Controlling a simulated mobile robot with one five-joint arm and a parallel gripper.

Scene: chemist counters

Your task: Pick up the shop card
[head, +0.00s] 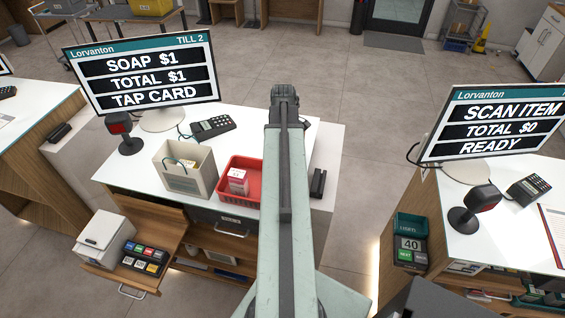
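I cannot pick out the shop card for certain. A black tray (129,262) with several small coloured pieces sits on the pulled-out wooden shelf at the lower left; the pieces are too small to identify. A card terminal (212,127) lies on the left counter, below a till screen (141,73) reading "TAP CARD". My arm reaches forward over the right part of this counter. My gripper (285,92) is at its far end, seen from behind, so its fingers are hidden and I cannot tell whether it is open. It appears well away from the black tray.
On the left counter (236,117) stand a paper bag (186,172), a red basket (240,192) holding a small box, and a scanner (120,127). A white box (103,237) is beside the black tray. A second counter (507,230) is at right.

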